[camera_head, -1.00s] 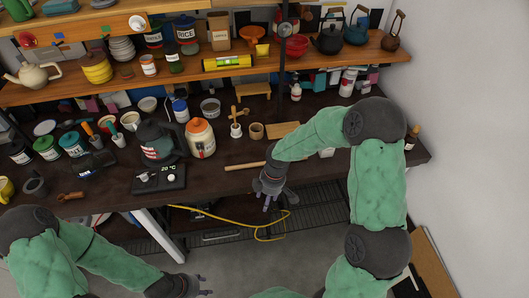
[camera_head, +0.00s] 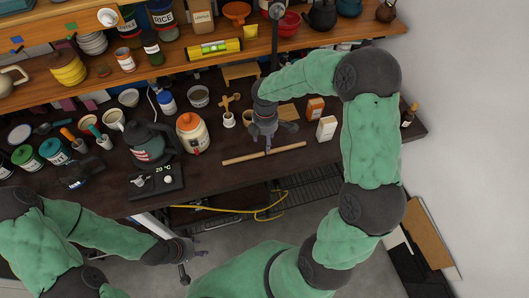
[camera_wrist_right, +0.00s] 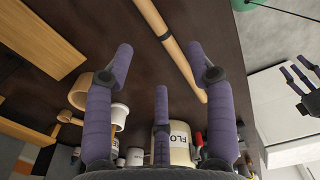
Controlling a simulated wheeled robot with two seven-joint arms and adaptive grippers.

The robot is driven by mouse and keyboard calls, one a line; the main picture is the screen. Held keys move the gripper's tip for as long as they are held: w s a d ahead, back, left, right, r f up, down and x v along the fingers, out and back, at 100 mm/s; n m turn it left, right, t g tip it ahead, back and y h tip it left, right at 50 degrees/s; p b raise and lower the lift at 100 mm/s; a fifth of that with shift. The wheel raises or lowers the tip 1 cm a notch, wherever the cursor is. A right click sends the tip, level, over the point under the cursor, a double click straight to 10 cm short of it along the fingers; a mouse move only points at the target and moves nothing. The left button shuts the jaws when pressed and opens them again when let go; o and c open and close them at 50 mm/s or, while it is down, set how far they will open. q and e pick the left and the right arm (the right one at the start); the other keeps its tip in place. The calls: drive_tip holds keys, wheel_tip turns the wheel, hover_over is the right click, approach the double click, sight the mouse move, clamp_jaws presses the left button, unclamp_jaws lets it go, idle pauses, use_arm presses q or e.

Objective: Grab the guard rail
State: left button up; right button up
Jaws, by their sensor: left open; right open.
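A thin light-wood rod (camera_head: 240,159), the only rail-like thing I see, lies on the dark worktop near its front edge. It also shows in the right wrist view (camera_wrist_right: 165,35), running from the top edge down to the right finger. My right gripper (camera_head: 268,146) is over the worktop, just behind or above the middle of the rod. In the wrist view its purple fingers (camera_wrist_right: 160,68) are spread and empty, with the rod near the right fingertip; I cannot tell if they touch. My left gripper (camera_head: 191,265) is open and empty, low in front of the worktop.
An orange-lidded jar (camera_head: 193,132), a kettle (camera_head: 148,143) and a dark scale (camera_head: 155,183) stand left of the rod. A white carton (camera_head: 326,128) stands to its right. Small wooden items are behind my right gripper. A yellow cable (camera_head: 240,211) hangs below the front edge.

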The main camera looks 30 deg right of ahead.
sight(265, 151)
drive_tip(key=shift+f, duration=0.9)
wheel_tip(265, 151, down, 5)
drive_tip(key=shift+f+b, duration=0.1)
drive_tip(key=shift+b, duration=0.85)
clamp_jaws()
